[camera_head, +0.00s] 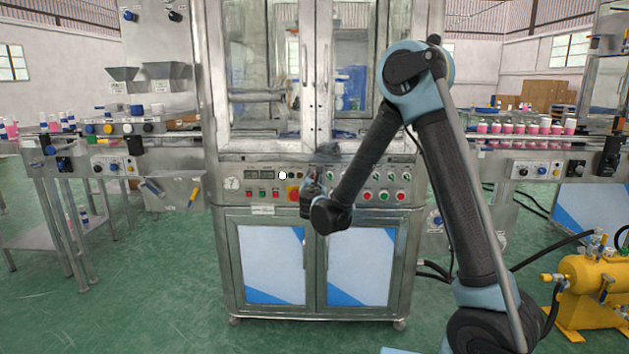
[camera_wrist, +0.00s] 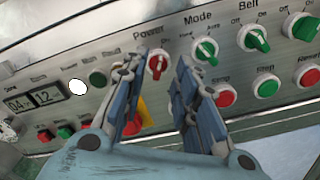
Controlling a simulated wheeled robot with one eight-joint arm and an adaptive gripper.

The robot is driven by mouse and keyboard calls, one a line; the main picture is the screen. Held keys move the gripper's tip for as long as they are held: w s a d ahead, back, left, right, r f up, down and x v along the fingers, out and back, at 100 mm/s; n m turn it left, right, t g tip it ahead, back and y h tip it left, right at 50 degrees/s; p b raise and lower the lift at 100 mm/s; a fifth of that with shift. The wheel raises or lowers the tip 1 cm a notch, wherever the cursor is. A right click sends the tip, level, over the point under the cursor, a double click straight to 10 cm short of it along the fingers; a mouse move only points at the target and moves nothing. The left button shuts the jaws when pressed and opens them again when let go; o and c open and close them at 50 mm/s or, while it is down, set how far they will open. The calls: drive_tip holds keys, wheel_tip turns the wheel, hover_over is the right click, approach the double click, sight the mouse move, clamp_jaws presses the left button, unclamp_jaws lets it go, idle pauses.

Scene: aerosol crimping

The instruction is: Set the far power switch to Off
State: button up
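The power switch (camera_wrist: 157,64) is a red knob under the label "Power" on the steel control panel in the wrist view. Its handle looks roughly upright; its position marks are too small to read. My gripper (camera_wrist: 158,74) is open, with one finger on each side of the knob in the picture; I cannot tell whether either finger touches it. In the head view my gripper (camera_head: 313,186) is in front of the panel's middle and hides the switch.
Right of the switch are green Mode (camera_wrist: 206,51) and Belt (camera_wrist: 253,38) knobs above push buttons. A yellow and red control (camera_wrist: 143,114) sits below it, partly hidden by a finger. A pink-bottle conveyor (camera_head: 520,140) stands right; a yellow compressor (camera_head: 590,285) sits on the floor.

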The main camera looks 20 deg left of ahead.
sight(314, 176)
drive_tip(key=shift+x, duration=1.55)
clamp_jaws()
